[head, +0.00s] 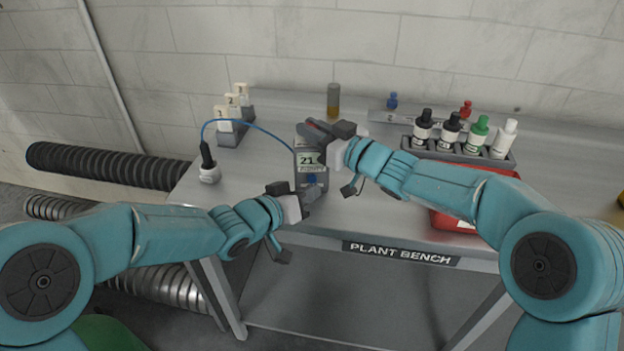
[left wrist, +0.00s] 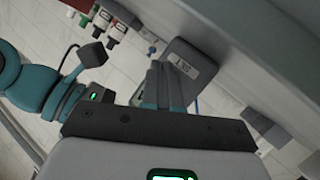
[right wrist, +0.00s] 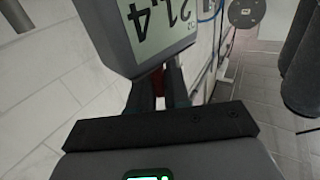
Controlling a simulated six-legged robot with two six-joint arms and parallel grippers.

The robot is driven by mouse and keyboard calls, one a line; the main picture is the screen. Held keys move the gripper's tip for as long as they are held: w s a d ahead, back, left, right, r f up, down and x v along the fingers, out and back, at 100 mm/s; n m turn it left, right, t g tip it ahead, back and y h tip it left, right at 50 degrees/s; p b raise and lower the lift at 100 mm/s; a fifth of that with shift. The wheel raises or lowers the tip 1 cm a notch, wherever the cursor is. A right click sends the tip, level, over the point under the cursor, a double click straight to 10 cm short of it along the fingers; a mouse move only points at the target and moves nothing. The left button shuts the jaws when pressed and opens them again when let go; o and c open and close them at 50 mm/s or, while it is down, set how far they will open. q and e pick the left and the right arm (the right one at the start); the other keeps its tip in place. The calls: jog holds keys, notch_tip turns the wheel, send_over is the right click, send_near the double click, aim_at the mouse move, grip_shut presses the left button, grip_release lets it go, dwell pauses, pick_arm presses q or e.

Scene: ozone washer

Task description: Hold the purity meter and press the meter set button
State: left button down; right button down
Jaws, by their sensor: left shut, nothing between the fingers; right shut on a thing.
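The purity meter (head: 310,158) is a grey box with a lit display reading 21 in the head view and 21.4, inverted, in the right wrist view (right wrist: 165,22). My right gripper (head: 318,130) is shut on the meter's upper end and holds it upright over the bench. A blue button (head: 311,178) shows low on the meter's face. My left gripper (head: 299,189) is shut and empty at the meter's lower front.
A blue cable (head: 250,128) runs from the meter to a probe in a white holder (head: 209,174). A vial (head: 333,100) stands behind. The bench's (head: 240,210) front left is clear.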

pick_arm(q)
jog(key=shift+w, duration=0.15)
dwell(0.3)
jog(key=shift+w, duration=0.3)
jog(key=shift+w, duration=0.45)
dwell(0.6)
jog(key=shift+s, duration=0.9)
jog(key=shift+s, duration=2.5)
pick_arm(e)
jog(key=c, duration=1)
grip_release()
